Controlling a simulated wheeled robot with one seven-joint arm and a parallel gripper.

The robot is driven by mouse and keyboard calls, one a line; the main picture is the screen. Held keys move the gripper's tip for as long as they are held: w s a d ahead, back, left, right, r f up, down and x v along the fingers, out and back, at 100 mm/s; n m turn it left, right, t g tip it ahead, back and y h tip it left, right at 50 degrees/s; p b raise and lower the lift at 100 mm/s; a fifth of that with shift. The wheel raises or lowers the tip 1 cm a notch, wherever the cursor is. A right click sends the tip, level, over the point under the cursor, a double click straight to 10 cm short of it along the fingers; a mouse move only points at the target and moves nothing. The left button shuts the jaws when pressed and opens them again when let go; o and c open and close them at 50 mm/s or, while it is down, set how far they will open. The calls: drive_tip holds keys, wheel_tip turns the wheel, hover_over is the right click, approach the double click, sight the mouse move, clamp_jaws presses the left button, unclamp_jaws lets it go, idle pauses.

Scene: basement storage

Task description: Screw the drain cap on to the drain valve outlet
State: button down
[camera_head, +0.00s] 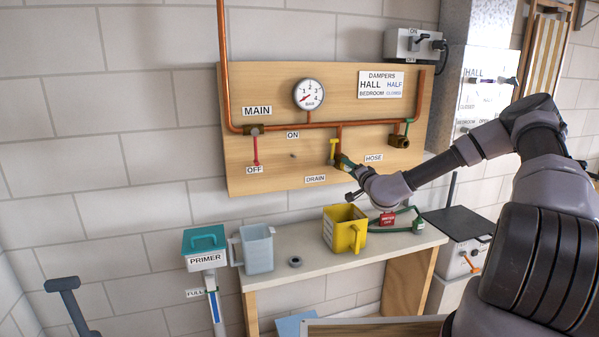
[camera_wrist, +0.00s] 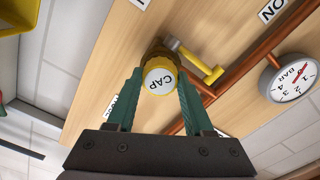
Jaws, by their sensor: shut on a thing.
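The drain cap (camera_wrist: 159,82) is a yellow round cap with a white face marked CAP, seen in the wrist view. My gripper (camera_wrist: 158,88) has its green fingers shut on the sides of the cap. The cap is in line with the drain valve outlet, which is mostly hidden behind it; I cannot tell whether threads are engaged. The drain valve's yellow handle (camera_head: 334,150) shows in the head view, and also in the wrist view (camera_wrist: 200,66). In the head view my gripper (camera_head: 345,163) is at the drain valve, just above the DRAIN label (camera_head: 315,179), and hides the cap.
A wooden board (camera_head: 270,90) carries copper pipes, a gauge (camera_head: 309,95) and the hose valve (camera_head: 400,138). Below, a bench (camera_head: 300,278) holds a yellow jug (camera_head: 345,231), a clear jug (camera_head: 257,248), a grey ring (camera_head: 295,261) and a green hose with a red tag (camera_head: 388,219).

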drive_tip(key=shift+c, duration=1)
unclamp_jaws()
drive_tip(key=v, duration=0.9)
